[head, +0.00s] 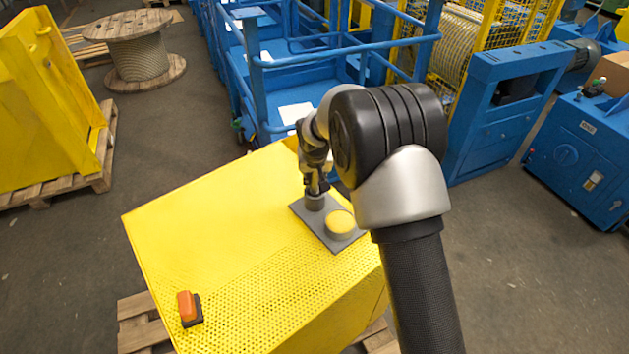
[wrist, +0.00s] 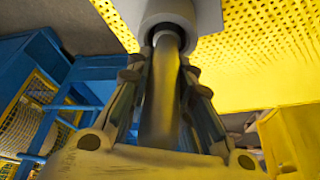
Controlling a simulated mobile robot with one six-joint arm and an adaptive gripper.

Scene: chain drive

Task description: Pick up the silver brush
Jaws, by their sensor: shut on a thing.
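My gripper (head: 315,185) points down over a dark grey plate (head: 328,240) on the yellow perforated box. In the wrist view, the two fingers are shut on a smooth, dark silver-grey rod (wrist: 161,95), which I take to be the silver brush. The rod's far end is at a wider light grey round collar (wrist: 185,12); whether it sits inside is unclear. In the head view, a short grey cylinder (head: 314,202) is on the plate right under my fingertips. The rod itself is mostly hidden there by my gripper.
A round yellow piece (head: 340,222) sits on the plate beside the grey cylinder. A small orange and black object (head: 187,307) lies at the yellow box's (head: 200,225) front left. Blue railings (head: 290,60) stand behind. The box top's left side is clear.

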